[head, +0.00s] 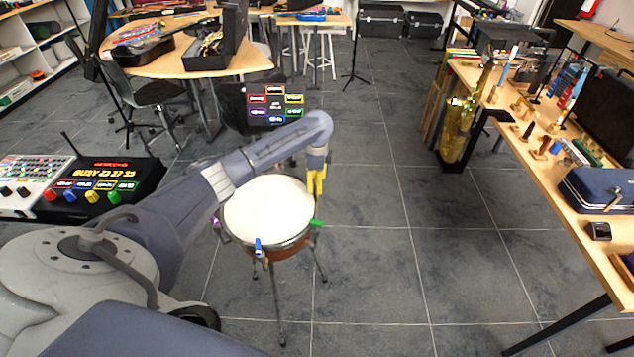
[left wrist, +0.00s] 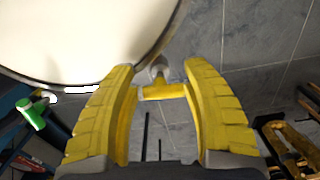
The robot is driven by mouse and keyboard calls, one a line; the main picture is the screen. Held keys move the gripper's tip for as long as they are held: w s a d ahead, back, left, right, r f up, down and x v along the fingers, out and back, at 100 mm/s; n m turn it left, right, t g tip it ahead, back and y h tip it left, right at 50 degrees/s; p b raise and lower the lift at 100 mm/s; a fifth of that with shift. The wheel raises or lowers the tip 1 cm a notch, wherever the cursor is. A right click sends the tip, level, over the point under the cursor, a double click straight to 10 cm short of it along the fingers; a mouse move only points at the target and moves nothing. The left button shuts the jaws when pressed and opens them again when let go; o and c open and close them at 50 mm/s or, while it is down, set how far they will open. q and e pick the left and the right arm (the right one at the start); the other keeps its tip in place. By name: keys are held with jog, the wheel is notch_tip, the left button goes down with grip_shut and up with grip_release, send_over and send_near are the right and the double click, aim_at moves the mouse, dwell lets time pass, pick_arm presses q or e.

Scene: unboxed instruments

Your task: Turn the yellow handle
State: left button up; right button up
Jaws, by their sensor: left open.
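A drum with a white head (head: 268,208) stands on thin legs in the head view. It carries small coloured handles at its rim: blue (head: 258,246), green (head: 316,223) and purple (head: 215,221). The yellow T-shaped handle (left wrist: 163,91) is beside the drum rim in the left wrist view, on a grey metal stem. My left gripper (head: 317,184), with yellow fingers, is at the drum's far right side, pointing down. In the head view the yellow handle cannot be told from the fingers.
A console with a lit display and coloured knobs (head: 105,178) stands at the left. A dark screen panel (head: 275,105) is behind the drum. The tiled floor between drum and bench is clear.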

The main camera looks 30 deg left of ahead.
pick_arm(q)
jog(key=o, duration=0.4)
jog(key=shift+r, duration=6)
